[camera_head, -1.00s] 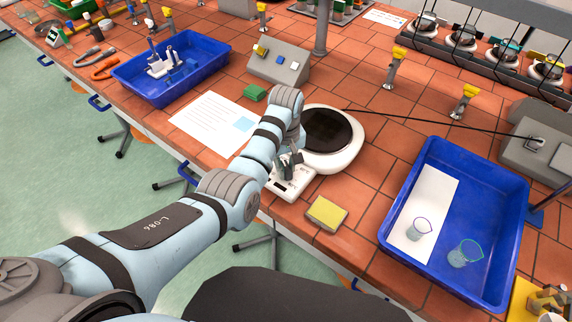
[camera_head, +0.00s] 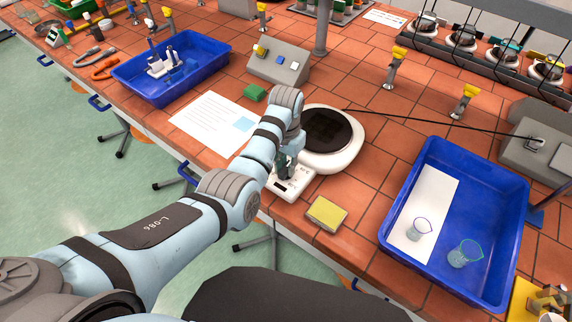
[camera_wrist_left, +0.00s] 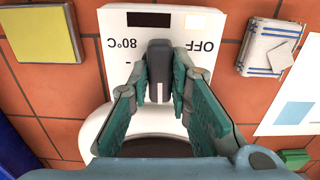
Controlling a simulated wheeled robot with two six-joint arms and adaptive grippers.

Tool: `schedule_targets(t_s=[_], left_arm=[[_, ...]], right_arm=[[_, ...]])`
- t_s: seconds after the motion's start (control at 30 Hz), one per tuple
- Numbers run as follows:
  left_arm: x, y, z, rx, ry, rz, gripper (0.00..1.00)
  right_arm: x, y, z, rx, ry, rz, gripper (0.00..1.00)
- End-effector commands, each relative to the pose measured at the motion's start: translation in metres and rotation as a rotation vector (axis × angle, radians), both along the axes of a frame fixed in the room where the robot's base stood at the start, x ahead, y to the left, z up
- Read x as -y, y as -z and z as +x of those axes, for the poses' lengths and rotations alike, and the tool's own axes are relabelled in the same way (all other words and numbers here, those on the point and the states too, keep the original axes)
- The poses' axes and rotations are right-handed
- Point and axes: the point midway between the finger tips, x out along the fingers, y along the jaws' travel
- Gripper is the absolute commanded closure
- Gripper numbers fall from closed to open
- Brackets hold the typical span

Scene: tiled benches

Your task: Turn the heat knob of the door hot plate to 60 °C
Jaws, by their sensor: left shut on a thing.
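The door hot plate (camera_head: 345,160) is white with a round dark top and stands near the bench's front edge. Its control panel (camera_head: 279,187) also shows in the wrist view (camera_wrist_left: 115,21), with a dark display, "80°C" at left and "OFF" at right, both upside down. The grey heat knob (camera_wrist_left: 158,62) stands between these labels, its long side upright in the picture. My left gripper (camera_head: 287,172) is shut on the knob, a finger on each side (camera_wrist_left: 160,82). My right gripper is not seen.
A yellow-topped pad (camera_head: 326,213) lies in front of the hot plate. A blue tray (camera_head: 508,190) with two beakers stands at right. A paper sheet (camera_head: 205,125) and green block (camera_head: 255,93) lie to the left. A black cable (camera_head: 425,121) runs behind.

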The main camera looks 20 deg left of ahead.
Motion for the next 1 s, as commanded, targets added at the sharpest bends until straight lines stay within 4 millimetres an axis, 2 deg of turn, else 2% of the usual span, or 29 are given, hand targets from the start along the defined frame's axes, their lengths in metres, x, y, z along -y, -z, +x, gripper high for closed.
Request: schedule_targets(t_s=[0.5,0.7,1.0], left_arm=[[0.0001,-0.0017,0.0016,0.007,0.427,0.000,1.00],[0.0002,-0.0017,0.0017,0.007,0.519,0.000,1.00],[0.0002,-0.0019,0.0019,0.007,0.569,0.000,1.00]], right_arm=[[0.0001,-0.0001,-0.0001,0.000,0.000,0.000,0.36],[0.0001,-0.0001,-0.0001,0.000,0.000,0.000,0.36],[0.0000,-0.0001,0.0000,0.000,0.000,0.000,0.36]])
